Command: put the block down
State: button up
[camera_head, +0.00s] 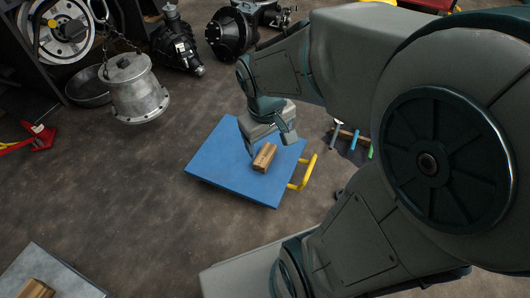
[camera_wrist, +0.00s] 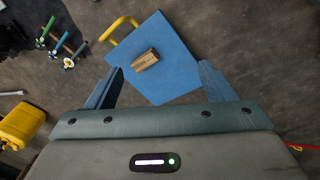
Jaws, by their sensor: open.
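A small brown wooden block (camera_head: 264,157) lies on a blue platform (camera_head: 215,160) with a yellow handle. In the wrist view the block (camera_wrist: 145,60) rests on the blue platform (camera_wrist: 176,82), ahead of the fingertips and between their lines. My gripper (camera_head: 270,137) is over the platform, just behind the block in the head view. In the wrist view my gripper (camera_wrist: 160,80) has its two fingers wide apart with nothing between them. The block appears apart from both fingers.
A second wooden block (camera_head: 37,289) sits on a grey surface (camera_head: 62,270) at the lower left. A metal bucket-like part (camera_head: 135,88) hangs from a chain at the upper left. Hand tools (camera_head: 350,136) lie right of the platform. A yellow case (camera_wrist: 20,125) is at the wrist view's left.

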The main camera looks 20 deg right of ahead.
jog(key=s+a, duration=0.1)
jog(key=s+a+m, duration=0.1)
jog(key=s, duration=0.1)
jog(key=s+r+m+y, duration=0.1)
jog(key=s, duration=0.1)
jog(key=shift+a, duration=0.4)
jog(key=w+a+r+t+y+p, duration=0.1)
jog(key=w+a+r+p, duration=0.2)
jog(key=r+p, duration=0.3)
jog(key=w+a+r+t+y+p, duration=0.1)
jog(key=w+a+r+t+p, duration=0.15)
jog(key=r+p, duration=0.4)
jog(key=s+d+r+p, duration=0.2)
jog(key=r+p, duration=0.4)
jog(key=r, duration=0.2)
jog(key=s+d+r+g+h+p, duration=0.1)
jog(key=d+r+p, duration=0.1)
jog(key=r+p, duration=0.5)
jog(key=s+d+r+g+p, duration=0.1)
jog(key=s+d+r+p, duration=0.1)
jog(key=r+p, duration=0.5)
jog(key=shift+s+r+h, duration=0.3)
jog(key=shift+r+h, duration=0.1)
jog(key=shift+r, duration=0.4)
